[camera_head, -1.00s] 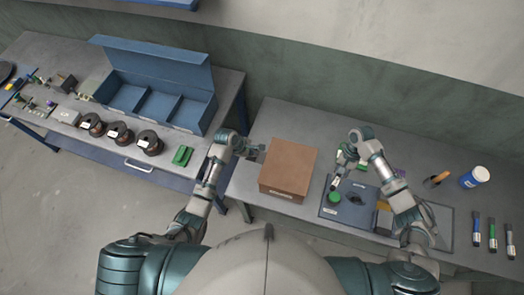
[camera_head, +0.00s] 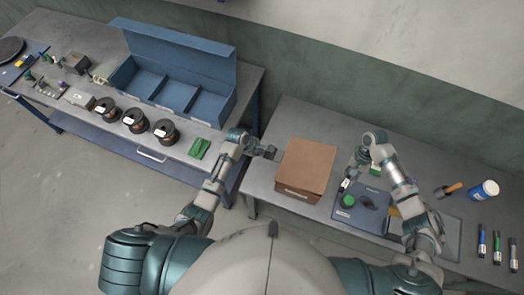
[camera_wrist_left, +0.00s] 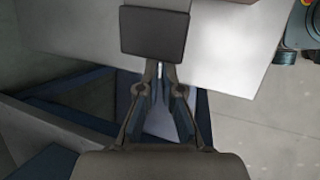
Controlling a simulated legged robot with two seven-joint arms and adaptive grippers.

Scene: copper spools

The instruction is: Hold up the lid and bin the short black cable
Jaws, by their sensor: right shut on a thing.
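A brown box (camera_head: 305,168) with a flat top stands on the right-hand bench; its top looks closed. My left gripper (camera_head: 268,152) is just left of the box, apart from it.
The left bench holds a blue open bin (camera_head: 180,85), several copper spools (camera_head: 134,120) and a green item (camera_head: 199,148). On the right lie a white-blue jar (camera_head: 484,190), an orange-handled tool (camera_head: 449,189) and several tubes (camera_head: 497,247). A gap separates the benches.

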